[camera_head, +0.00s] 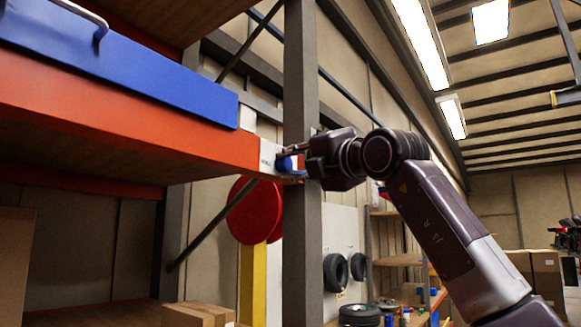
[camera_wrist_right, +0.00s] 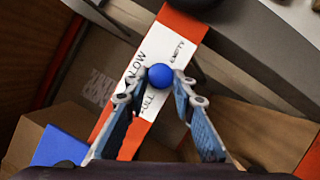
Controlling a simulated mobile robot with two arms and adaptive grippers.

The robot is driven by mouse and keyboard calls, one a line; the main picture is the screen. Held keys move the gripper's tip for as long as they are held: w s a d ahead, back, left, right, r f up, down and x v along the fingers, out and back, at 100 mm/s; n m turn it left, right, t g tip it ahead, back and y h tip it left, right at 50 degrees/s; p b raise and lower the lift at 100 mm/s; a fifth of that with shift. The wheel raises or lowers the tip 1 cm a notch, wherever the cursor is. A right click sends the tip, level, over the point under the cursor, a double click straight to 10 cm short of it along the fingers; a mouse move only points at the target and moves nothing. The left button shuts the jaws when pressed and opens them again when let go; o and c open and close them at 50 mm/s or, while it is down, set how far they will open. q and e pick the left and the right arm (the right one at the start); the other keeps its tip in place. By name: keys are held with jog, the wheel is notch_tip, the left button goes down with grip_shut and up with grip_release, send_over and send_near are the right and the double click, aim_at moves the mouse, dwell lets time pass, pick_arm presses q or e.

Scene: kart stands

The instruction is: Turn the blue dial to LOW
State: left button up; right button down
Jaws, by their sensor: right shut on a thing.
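The blue dial (camera_wrist_right: 160,76) is a round knob on a white label plate (camera_wrist_right: 132,72) at the end of an orange shelf beam. The label reads LOW and FULL on the left side of the dial and EMPTY on the upper right, in the right wrist view. No pointer on the dial is visible, so its setting cannot be told. My right gripper (camera_wrist_right: 161,90) is shut on the dial, one fingertip on each side. In the head view the dial (camera_head: 286,163) is partly hidden by the right gripper (camera_head: 291,164). My left gripper is not in view.
The orange shelf (camera_head: 120,125) carries a blue tray (camera_head: 130,70) with a metal handle. A grey upright post (camera_head: 301,90) stands right behind my right gripper. Cardboard boxes (camera_head: 197,314) sit on the lower shelf. Tyres (camera_head: 336,271) hang farther back.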

dwell(0.4)
jog(key=c, duration=1.6)
grip_release()
jog(key=shift+d, duration=0.1)
jog(key=v, duration=1.2)
